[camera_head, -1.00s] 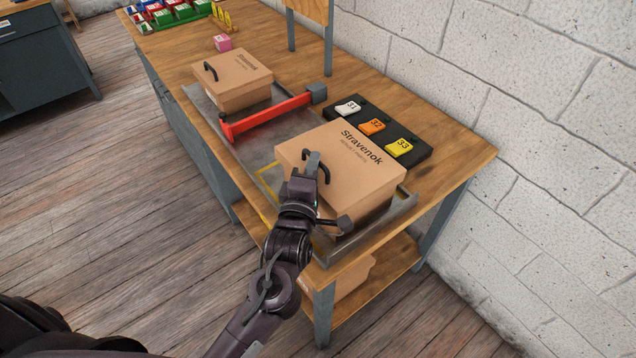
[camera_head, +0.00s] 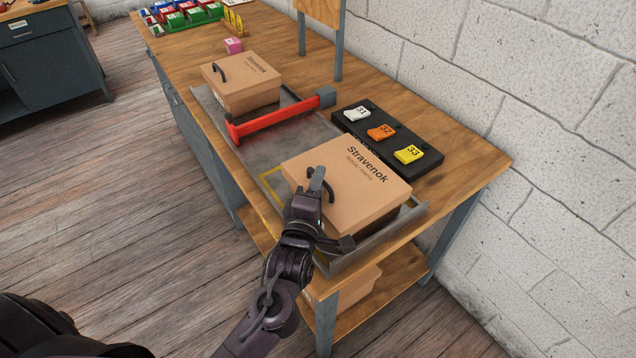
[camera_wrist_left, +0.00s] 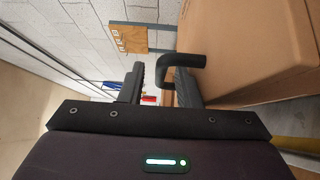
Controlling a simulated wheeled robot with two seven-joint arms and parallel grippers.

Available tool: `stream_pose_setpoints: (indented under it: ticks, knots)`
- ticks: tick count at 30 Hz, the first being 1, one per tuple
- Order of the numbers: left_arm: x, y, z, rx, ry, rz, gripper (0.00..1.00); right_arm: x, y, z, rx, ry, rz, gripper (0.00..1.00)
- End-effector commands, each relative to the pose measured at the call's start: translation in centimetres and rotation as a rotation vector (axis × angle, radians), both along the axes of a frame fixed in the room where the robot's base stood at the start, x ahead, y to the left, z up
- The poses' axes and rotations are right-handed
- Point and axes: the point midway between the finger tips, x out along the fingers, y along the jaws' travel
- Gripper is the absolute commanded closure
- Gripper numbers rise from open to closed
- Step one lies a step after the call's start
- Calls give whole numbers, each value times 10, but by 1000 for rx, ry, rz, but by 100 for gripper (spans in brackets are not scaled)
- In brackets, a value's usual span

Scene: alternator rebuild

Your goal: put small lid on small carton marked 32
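Two brown lidded cartons marked "Stravenok" stand on the workbench in the head view. The near carton's lid (camera_head: 360,165) has a black arched handle (camera_head: 328,190), which also shows in the left wrist view (camera_wrist_left: 183,61). The far carton's lid (camera_head: 250,72) also has a black handle. I cannot read a 32 on either carton. My left gripper (camera_head: 318,182) is at the near lid's handle. In the left wrist view its fingers (camera_wrist_left: 160,88) stand apart, with the handle bar between their tips and a gap beside it. My right gripper is not in view.
A black rack (camera_head: 385,135) holds a white tag 31, an orange tag 32 (camera_head: 381,132) and a yellow tag 33. A red bar (camera_head: 275,118) crosses the metal tray (camera_head: 215,105) between the cartons. A pink block (camera_head: 233,46) sits behind. A brick wall closes the right side.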

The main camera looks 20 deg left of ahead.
Motion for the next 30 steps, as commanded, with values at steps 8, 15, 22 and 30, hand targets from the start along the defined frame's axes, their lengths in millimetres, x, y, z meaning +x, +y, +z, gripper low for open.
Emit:
stream_pose_setpoints:
  ticks: [8, 15, 22, 30]
  knots:
    - [-7, -1, 1, 0, 3, -1, 69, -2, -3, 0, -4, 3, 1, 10]
    - [-53, -3, -3, -1, 6, -2, 69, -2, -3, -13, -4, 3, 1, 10]
    - [-96, -5, -2, 0, 5, 0, 69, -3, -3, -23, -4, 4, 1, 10]
    - [-119, -7, 0, 1, 3, -1, 69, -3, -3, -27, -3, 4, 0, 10]
